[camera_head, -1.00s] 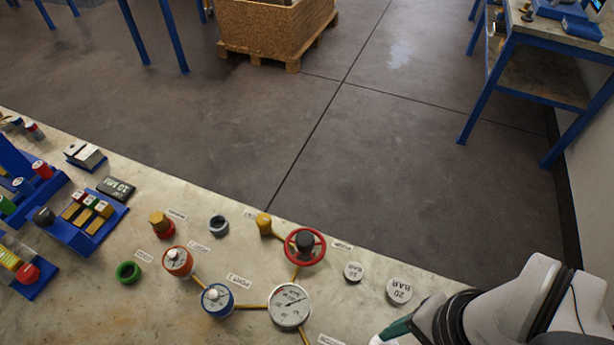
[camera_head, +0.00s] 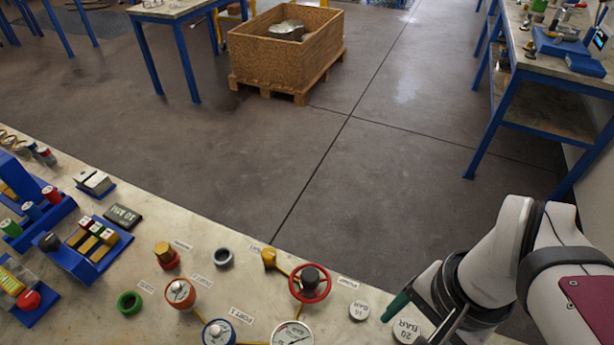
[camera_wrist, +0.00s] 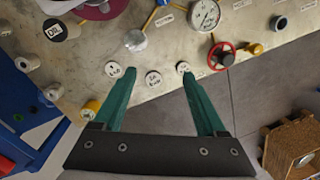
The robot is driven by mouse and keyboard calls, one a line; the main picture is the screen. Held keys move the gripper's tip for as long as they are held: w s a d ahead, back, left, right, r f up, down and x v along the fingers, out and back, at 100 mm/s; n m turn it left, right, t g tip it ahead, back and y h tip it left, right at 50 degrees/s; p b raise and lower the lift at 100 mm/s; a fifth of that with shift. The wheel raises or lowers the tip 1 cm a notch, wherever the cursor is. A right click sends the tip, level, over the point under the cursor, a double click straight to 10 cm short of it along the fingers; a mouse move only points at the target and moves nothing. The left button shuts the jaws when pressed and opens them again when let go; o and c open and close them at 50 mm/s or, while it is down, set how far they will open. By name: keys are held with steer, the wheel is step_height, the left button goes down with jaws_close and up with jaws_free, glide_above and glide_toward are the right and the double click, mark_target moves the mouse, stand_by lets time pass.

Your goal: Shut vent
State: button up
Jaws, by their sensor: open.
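On the bench a red handwheel (camera_head: 310,283) with a dark hub stands beside a small yellow valve knob (camera_head: 269,258). Both have small white labels; I cannot surely read which one says vent. In the wrist view the red handwheel (camera_wrist: 222,55) and the yellow knob (camera_wrist: 255,49) lie right of the fingers. My gripper (camera_wrist: 159,74) is open and empty, its green fingers pointing over the bench. It is apart from the handwheel and the knob. In the head view a green finger (camera_head: 397,306) shows right of the handwheel; the other finger is not clear.
A round gauge (camera_head: 292,335), a blue-ringed port (camera_head: 218,333) and a red-ringed port (camera_head: 180,293) join by yellow pipes. Loose discs (camera_head: 359,311) lie near my gripper. A grey ring (camera_head: 224,257) and a green ring (camera_head: 130,302) lie left. Blue racks (camera_head: 80,245) stand far left.

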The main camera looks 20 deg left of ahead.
steer(key=w+a, duration=0.7)
glide_above(269, 253)
steer(key=d, duration=0.1)
step_height(269, 253, down, 5)
steer(key=shift+t+h, duration=0.3)
steer(key=shift+h, duration=0.1)
steer(key=f, duration=1)
steer(key=a+f, duration=0.1)
steer(key=f, duration=0.4)
steer(key=shift+f, duration=0.6)
jaws_close()
